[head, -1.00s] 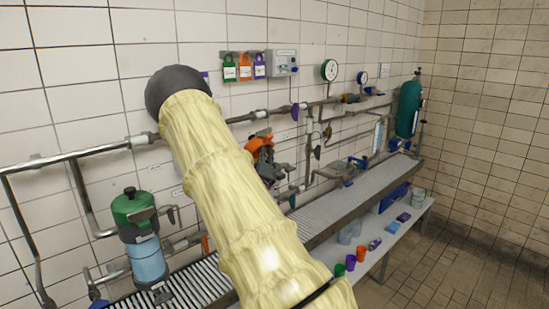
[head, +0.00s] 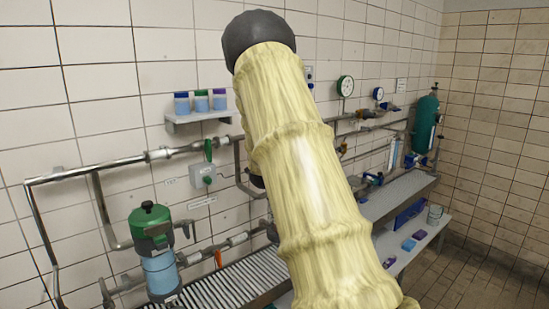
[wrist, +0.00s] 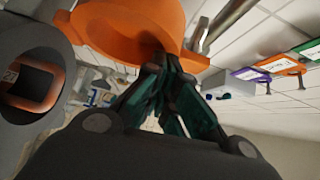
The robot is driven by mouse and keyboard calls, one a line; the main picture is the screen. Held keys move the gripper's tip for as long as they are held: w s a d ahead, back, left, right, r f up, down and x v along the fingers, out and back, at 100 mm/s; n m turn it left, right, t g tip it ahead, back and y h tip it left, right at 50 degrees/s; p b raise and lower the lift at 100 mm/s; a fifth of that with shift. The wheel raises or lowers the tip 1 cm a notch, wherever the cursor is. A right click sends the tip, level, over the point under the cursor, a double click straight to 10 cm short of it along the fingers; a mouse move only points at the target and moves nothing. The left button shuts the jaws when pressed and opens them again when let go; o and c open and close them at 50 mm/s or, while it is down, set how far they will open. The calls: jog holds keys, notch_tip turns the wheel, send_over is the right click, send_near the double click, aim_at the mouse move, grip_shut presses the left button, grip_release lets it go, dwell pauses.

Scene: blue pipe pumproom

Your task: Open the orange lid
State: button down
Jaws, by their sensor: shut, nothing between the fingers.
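The orange lid (wrist: 118,28) fills the upper part of the wrist view, a rounded, ring-like piece. My gripper (wrist: 168,62) has its dark green fingers drawn together, with nothing between them. The fingertips overlap the lid's lower right edge in this view; whether they touch it I cannot tell. A dark grey round body (wrist: 32,50) with an orange-edged opening is at the left of the wrist view. In the head view my pale, sleeved arm covers the lid and the gripper.
Orange, purple and green tags (wrist: 276,62) hang on the wall at the right of the wrist view. In the head view, steel pipes (head: 110,165) run along the tiled wall. A green-topped canister (head: 152,228) stands at left, a bottle shelf (head: 200,117) above.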

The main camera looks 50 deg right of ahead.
jog(key=shift+w+d, duration=0.1)
jog(key=shift+w, duration=0.25)
jog(key=shift+g, duration=0.3)
